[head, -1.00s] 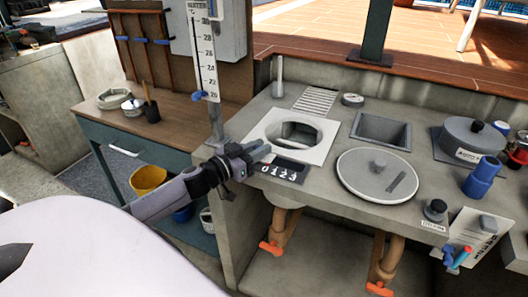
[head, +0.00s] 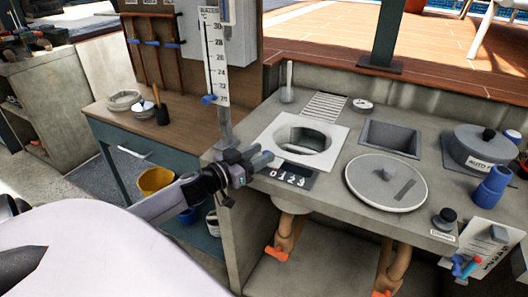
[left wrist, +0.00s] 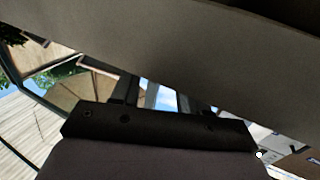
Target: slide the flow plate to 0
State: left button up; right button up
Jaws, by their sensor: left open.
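The flow plate (head: 277,130) is a pale square plate with a large dark-rimmed opening, set in the grey counter. A dark scale strip (head: 288,177) marked 0 1 2 3 lies at its front edge. My left gripper (head: 265,157) is open at the front left corner of the plate, by the 0 end of the strip. I cannot tell whether its fingers touch the plate. In the left wrist view the gripper's dark body (left wrist: 160,130) shows below a large grey surface, and the plate cannot be made out. My right gripper is not in view.
A tall thermometer scale (head: 216,70) stands on a post just behind my left gripper. A round grey lid (head: 372,190), a square basin (head: 390,137) and a blue bottle (head: 490,185) are to the right. Pipes with orange handles (head: 275,254) are below the counter.

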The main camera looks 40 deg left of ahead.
pick_arm(q)
jog(key=shift+s+a+r, duration=0.1)
jog(key=shift+s+a, duration=0.1)
jog(key=shift+s, duration=1)
jog(key=shift+s+a, duration=0.2)
jog(key=shift+s, duration=1)
